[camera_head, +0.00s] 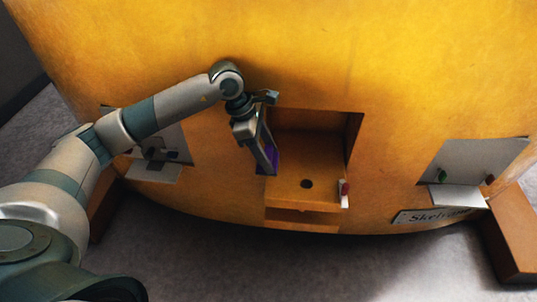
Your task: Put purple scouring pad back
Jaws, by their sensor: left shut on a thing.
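The purple scouring pad (271,157) shows as a small purple patch at my left gripper. My left gripper (268,168) is shut on it and points downward at the left edge of the recess in the yellow casting. The gripper's fingers hide most of the pad. The recess (310,145) is box-shaped and open at the front, with a ledge that has a dark round hole (306,184). I cannot tell whether the pad touches the ledge. My right gripper is not in view.
The large yellow casting (400,70) fills the back. A small red and white item (344,192) is at the ledge's right edge. Grey-white niches with small items sit at left (153,170) and right (460,195). A name plate (430,215) is at lower right. Grey floor is clear in front.

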